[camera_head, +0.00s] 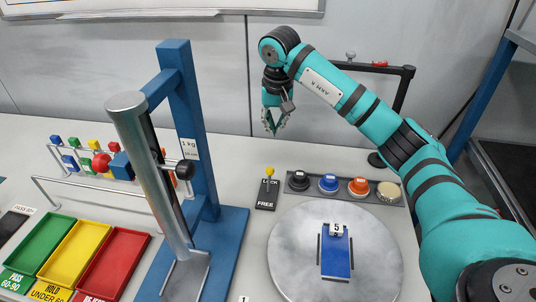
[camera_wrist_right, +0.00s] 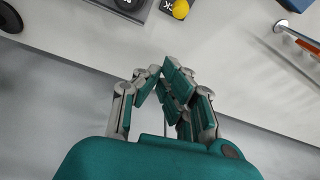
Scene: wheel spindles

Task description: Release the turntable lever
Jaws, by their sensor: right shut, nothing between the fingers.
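The turntable lever (camera_head: 269,171) has a yellow knob. It stands on a small black plate (camera_head: 265,203) marked LOCK and FREE, with the knob by the word LOCK. The knob (camera_wrist_right: 180,9) also shows at the top edge of the right wrist view. The grey round turntable (camera_head: 295,270) is in front of the lever, with a blue piece (camera_head: 337,262) tagged 5 on it. My right gripper (camera_head: 272,131) is behind and above the lever, apart from it. In the right wrist view its fingers (camera_wrist_right: 160,72) are shut and empty. My left gripper is out of view.
Black, blue, orange and cream buttons (camera_head: 358,186) stand right of the lever. A blue frame with a metal cylinder (camera_head: 150,170) rises to the left. Green, yellow and red trays (camera_head: 113,262) lie at the front left. The table behind the lever is clear.

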